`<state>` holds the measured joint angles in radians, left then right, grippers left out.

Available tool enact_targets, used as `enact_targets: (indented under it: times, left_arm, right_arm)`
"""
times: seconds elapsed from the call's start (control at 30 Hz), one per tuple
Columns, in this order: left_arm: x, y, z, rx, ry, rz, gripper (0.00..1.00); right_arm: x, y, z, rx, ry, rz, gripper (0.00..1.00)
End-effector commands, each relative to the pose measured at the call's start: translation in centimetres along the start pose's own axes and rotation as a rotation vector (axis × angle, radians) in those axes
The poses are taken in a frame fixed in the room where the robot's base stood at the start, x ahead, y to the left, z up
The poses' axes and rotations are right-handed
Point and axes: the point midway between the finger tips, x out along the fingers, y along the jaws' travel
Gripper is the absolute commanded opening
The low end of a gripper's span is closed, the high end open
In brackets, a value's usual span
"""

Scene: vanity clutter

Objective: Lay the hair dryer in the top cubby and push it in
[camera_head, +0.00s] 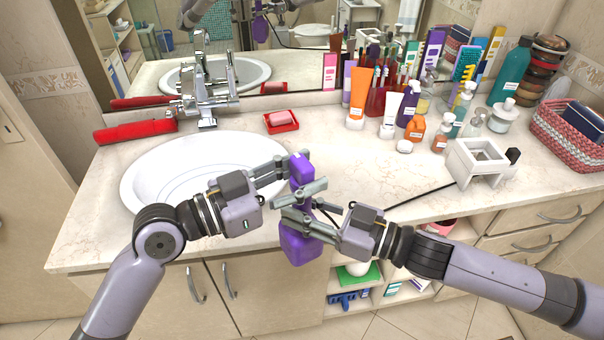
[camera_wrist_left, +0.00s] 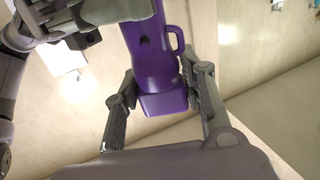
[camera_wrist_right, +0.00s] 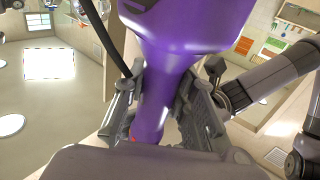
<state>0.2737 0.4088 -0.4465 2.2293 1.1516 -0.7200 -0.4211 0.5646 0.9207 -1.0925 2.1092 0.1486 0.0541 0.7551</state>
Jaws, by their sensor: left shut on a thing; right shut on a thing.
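The purple hair dryer (camera_head: 300,248) hangs in front of the counter's front edge, held by both grippers. My left gripper (camera_head: 288,168) is shut on its upper end, which also shows between the fingers in the left wrist view (camera_wrist_left: 163,103). My right gripper (camera_head: 300,203) is shut around its narrower handle, seen in the right wrist view (camera_wrist_right: 152,105). The wide body hangs below the right fingers. The open cubbies (camera_head: 377,292) are under the counter, right of the cabinet doors; my right arm partly hides the upper openings.
The cubbies hold a green item (camera_head: 360,274) and a blue item (camera_head: 347,300). A dark cord (camera_head: 420,196) runs across the counter towards a white holder (camera_head: 480,160). The sink (camera_head: 160,172) is at left; bottles crowd the back right. Floor space lies in front.

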Motion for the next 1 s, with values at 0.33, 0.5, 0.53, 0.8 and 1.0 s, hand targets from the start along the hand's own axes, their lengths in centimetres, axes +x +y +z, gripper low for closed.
enact_targets:
  times: [0.33, 0.5, 0.53, 0.8, 1.0]
  left_arm:
    - [0.00, 0.07, 0.01, 0.000, -0.001, 0.002, 0.09]
    - [0.01, 0.09, 0.01, 0.000, -0.001, 0.002, 0.00]
    - [0.01, 0.09, 0.01, 0.000, -0.001, 0.002, 0.00]
    - [0.00, 0.11, -0.22, 0.001, 0.004, 0.002, 0.00]
    - [0.00, 0.07, -0.23, 0.001, 0.005, 0.001, 0.00]
  right_arm:
    - [0.04, 0.02, -0.24, -0.001, 0.004, -0.001, 0.00]
    - [0.03, 0.03, -0.23, -0.001, 0.004, 0.000, 0.00]
    - [0.03, 0.03, -0.23, -0.001, 0.004, 0.000, 0.00]
    - [0.03, 0.05, -0.24, -0.001, 0.004, 0.000, 0.29]
    - [0.02, 0.03, -0.13, 0.000, 0.002, 0.000, 0.42]
